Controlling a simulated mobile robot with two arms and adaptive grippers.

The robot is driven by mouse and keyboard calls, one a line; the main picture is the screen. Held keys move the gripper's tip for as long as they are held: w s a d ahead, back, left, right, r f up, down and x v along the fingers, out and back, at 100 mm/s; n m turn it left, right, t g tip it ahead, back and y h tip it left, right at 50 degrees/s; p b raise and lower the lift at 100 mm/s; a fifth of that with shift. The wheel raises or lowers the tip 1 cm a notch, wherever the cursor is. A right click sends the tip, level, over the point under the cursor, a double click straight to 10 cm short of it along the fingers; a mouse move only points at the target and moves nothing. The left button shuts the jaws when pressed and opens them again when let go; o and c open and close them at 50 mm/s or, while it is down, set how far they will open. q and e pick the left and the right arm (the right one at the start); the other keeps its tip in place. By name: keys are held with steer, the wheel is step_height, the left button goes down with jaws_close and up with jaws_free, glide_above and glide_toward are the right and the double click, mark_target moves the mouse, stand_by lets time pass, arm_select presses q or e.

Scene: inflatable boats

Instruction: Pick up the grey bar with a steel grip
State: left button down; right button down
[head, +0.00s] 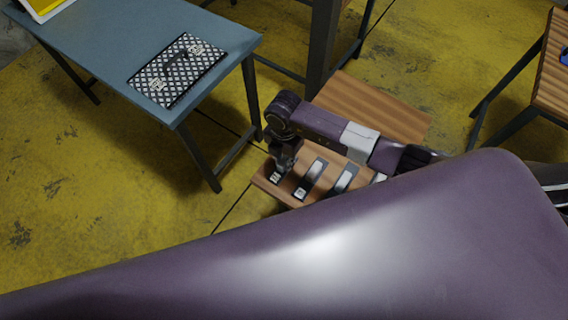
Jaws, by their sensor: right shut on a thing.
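My right gripper (281,168) points down at the left end of a low wooden board (264,183). It is shut on the leftmost of several bars lying there. Only the near end of that bar (276,178) shows, dark with a pale mark; the fingers hide the rest. I cannot tell whether it is lifted off the board. Two similar bars with dark and bright metallic parts, one (311,179) and another (342,182), lie to the right, with part of a further one at the arm's edge. My left gripper is not in view.
A blue table (110,50) at upper left carries a black-and-white patterned mat (178,70). A wooden surface (375,105) lies behind my right arm. Another slatted wooden table (550,75) stands at the right edge. My purple arm link covers the lower picture. Yellow floor is open at left.

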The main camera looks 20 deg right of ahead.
mark_target(284, 160)
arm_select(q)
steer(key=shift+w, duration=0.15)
